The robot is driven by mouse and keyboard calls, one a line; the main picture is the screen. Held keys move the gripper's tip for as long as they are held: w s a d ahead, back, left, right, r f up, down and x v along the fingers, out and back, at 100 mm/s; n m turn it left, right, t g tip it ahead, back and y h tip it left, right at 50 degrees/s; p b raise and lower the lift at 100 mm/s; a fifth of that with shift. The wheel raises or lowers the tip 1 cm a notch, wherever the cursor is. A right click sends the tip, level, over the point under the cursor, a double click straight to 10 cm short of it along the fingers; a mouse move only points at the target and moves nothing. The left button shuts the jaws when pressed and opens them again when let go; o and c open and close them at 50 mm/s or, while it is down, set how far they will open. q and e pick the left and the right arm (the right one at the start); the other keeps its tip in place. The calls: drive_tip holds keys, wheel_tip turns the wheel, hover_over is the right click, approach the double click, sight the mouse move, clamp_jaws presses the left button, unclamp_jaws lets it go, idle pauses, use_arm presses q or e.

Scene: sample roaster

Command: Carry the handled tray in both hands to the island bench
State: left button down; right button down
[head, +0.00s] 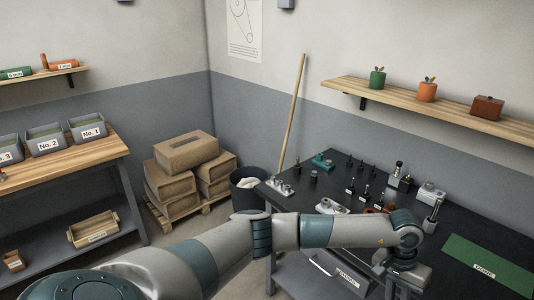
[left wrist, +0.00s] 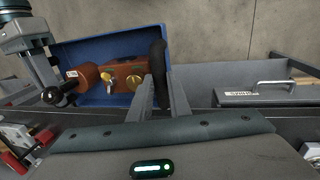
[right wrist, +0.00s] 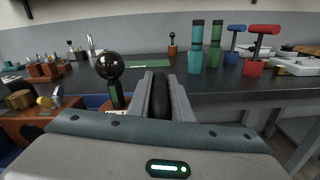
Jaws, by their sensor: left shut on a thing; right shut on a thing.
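The handled tray (left wrist: 68,57) is blue; the left wrist view shows it with orange-brown blocks that have brass knobs on it. Its black handle (left wrist: 160,72) stands between the fingers of my left gripper (left wrist: 157,92), which is shut on it. In the right wrist view only a sliver of the blue tray (right wrist: 94,101) shows. My right gripper (right wrist: 160,92) is shut on the other black handle (right wrist: 160,97). In the head view my left arm reaches right to the dark bench; the tray itself is hidden or out of frame there.
The dark bench (head: 458,222) carries small tools and a green mat (head: 486,262). In the right wrist view, teal and green cylinders (right wrist: 195,60) and blue and red T-handled tools (right wrist: 256,63) stand on a dark worktop. Boxes on a pallet (head: 187,150) and a bin (head: 247,186) stand behind.

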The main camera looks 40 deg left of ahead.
drive_tip(key=f+b, duration=0.3)
drive_tip(key=f, duration=0.1)
drive_tip(key=f+b, duration=0.2)
drive_tip(key=shift+s+d+f+b, duration=0.1)
drive_tip(key=shift+s+b, duration=0.25)
drive_tip(key=shift+f+b, duration=0.6)
drive_tip(key=shift+b, duration=0.05)
